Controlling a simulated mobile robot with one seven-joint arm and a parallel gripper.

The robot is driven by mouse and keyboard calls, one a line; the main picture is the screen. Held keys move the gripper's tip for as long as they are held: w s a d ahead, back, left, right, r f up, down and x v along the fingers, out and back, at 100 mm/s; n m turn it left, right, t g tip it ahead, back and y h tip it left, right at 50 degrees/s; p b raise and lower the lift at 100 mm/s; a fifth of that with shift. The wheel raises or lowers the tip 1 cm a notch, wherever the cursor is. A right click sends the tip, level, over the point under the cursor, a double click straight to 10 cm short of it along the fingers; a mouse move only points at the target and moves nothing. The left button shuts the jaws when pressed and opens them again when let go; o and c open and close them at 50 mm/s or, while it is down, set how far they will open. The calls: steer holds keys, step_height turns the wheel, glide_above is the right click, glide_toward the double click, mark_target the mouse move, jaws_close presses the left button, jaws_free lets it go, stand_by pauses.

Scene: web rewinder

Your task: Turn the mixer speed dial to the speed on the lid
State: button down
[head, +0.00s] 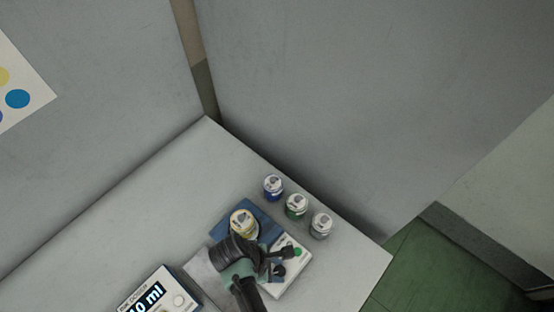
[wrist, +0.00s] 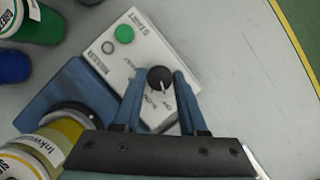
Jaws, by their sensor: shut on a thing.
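The mixer has a blue base (head: 262,213) and a white control panel (head: 293,257), which also shows in the wrist view (wrist: 150,52). Its black speed dial (wrist: 160,79) has a white pointer line aimed toward the bottom of the wrist picture, near small labels that are hard to read. My gripper (wrist: 157,82) has its two blue fingers on either side of the dial and is shut on it. In the head view my gripper (head: 278,265) hides most of the dial. A yellow jar (head: 243,223) stands on the mixer; its lid's speed marking is unreadable.
A green START button (wrist: 124,33) and a grey round lamp (wrist: 107,47) sit beside the dial. Blue (head: 273,188), green (head: 296,206) and grey (head: 321,225) jars stand behind the mixer near the table edge. An ink doser (head: 180,299) with a lit display is at front left.

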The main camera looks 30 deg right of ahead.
steer(key=shift+m, duration=0.3)
steer(key=m, duration=0.2)
steer(key=m+g+y+p, duration=0.1)
steer(key=m, duration=0.1)
steer(key=shift+w+d+g, duration=0.1)
steer(key=shift+w+g, duration=0.05)
steer(key=shift+g, duration=0.15)
steer(key=shift+d+m+g+y, duration=0.1)
steer(key=shift+m+g+y, duration=0.45)
steer(key=shift+m, duration=1.45)
steer(key=shift+c, duration=2.3)
jaws_free()
